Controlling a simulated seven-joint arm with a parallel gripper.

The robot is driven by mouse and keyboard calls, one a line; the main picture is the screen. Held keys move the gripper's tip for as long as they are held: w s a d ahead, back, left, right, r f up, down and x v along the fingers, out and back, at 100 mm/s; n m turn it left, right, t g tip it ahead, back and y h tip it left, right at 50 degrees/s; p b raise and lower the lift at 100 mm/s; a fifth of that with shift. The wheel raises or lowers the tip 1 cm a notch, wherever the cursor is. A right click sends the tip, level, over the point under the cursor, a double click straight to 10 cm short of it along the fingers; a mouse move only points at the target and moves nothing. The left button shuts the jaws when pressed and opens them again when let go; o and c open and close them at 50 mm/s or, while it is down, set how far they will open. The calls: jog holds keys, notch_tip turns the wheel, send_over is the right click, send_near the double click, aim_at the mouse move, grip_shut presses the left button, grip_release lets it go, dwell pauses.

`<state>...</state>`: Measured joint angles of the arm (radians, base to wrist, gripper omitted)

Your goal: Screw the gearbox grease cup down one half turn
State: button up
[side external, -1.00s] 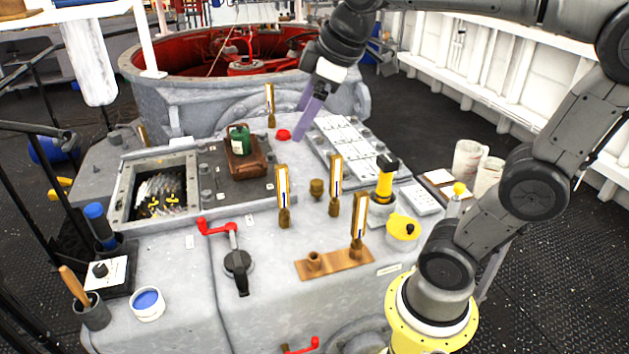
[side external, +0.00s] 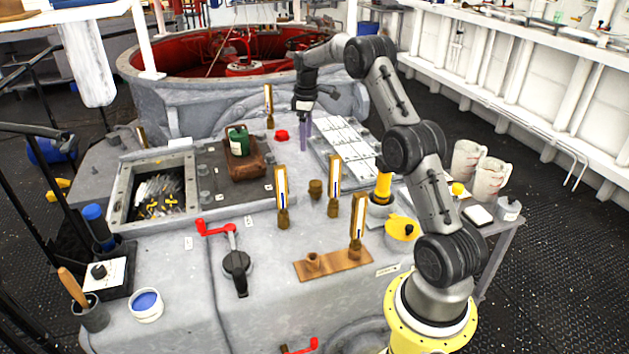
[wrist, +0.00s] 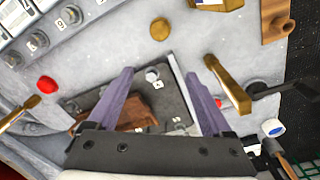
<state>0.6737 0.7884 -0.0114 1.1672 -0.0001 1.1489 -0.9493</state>
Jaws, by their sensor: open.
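A short round brass cup (side external: 317,188), which looks like the grease cup, stands on the grey gearbox top between two tall brass sight gauges, left (side external: 283,195) and right (side external: 334,185). It also shows as a round brass top near the upper middle of the wrist view (wrist: 160,28). My gripper (side external: 305,146) points down with purple fingers, behind the cup and apart from it. In the wrist view my gripper (wrist: 160,73) is open and empty, its fingers spread above a dark bolted plate (wrist: 174,95). The cup lies beyond the fingertips, not between them.
A red cap (side external: 281,135) sits left of my fingers. A green can (side external: 238,138) stands on a brown tray (side external: 246,168). A white-panelled plate (side external: 345,140) lies right. An open hatch (side external: 120,205) is at left.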

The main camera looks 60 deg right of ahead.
aim_at(315, 182)
jog(key=shift+m, duration=0.3)
jog(key=f, duration=0.5)
jog(key=s+d+f, duration=0.1)
jog(key=f, duration=0.5)
jog(key=s+f, duration=0.1)
jog(key=f, duration=0.4)
jog(key=shift+d+f, duration=0.25)
jog(key=shift+d, duration=0.1)
grip_shut()
